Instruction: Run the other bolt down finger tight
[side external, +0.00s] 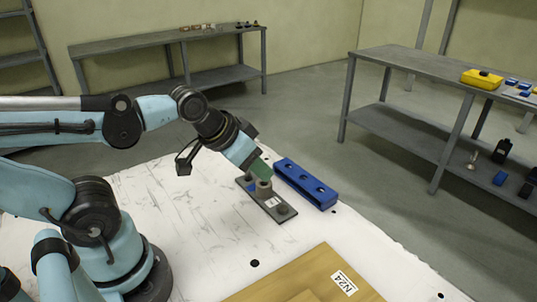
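The dark grey turret plate (288,217) lies on the white worktable. A round dark bolt head or knob (283,209) shows at its near right end. A brownish round part (264,187) stands near its far end, directly under my gripper (261,174). My gripper points down at this part with its greenish end at or just above the top. The fingers are small and partly hidden, so I cannot tell whether they grip it. A white label (273,202) and a blue patch (251,187) are on the plate.
A blue block with several holes (305,183) lies just right of the plate. The white table (190,205) is clear left of the plate. Grey benches with small items stand behind and to the right.

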